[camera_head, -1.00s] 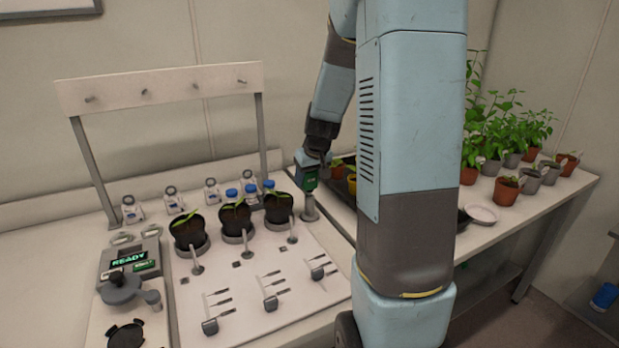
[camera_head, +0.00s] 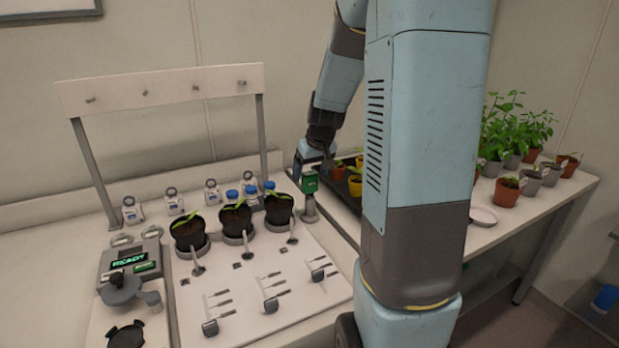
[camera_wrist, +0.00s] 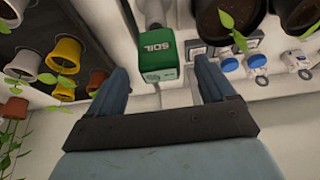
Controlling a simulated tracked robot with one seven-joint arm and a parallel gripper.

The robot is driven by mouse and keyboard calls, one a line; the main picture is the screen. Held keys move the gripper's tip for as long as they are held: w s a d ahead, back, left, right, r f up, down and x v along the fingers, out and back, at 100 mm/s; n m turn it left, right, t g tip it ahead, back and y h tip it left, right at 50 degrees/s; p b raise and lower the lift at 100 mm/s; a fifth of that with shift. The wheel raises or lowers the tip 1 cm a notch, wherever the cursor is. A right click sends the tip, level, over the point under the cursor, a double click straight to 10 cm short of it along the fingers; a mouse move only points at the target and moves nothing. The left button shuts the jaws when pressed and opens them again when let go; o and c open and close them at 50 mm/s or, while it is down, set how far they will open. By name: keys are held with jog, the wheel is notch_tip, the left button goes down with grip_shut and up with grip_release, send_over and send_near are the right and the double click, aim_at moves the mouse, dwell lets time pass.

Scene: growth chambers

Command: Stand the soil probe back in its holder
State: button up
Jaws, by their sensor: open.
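The soil probe (camera_head: 310,182) has a green head and sits upright on its grey holder (camera_head: 309,211), at the right end of the white work mat. In the wrist view, the probe's green head marked SOIL (camera_wrist: 158,54) shows between and just beyond my fingertips, with a gap on both sides. My gripper (camera_head: 302,160) is open, behind and slightly above the probe head; its spread fingers also show in the wrist view (camera_wrist: 160,72). How deep the probe sits in the holder is hidden.
A dark tray (camera_head: 346,202) with small coloured pots lies to the right. A peg rack (camera_head: 165,88) stands at the back left.

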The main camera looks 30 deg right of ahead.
jog(key=v, duration=1)
jog(key=shift+a, duration=0.1)
jog(key=s+a+r, duration=0.1)
jog(key=s+a, duration=0.3)
jog(key=s, duration=0.3)
jog(key=s+a+r, duration=0.2)
jog(key=s+a, duration=0.2)
jog(key=s, duration=0.4)
jog(key=s+a+r+t, duration=0.1)
jog(key=s+a, duration=0.4)
jog(key=s, duration=0.2)
jog(key=shift+s+r, duration=0.3)
jog(key=shift+r, duration=0.1)
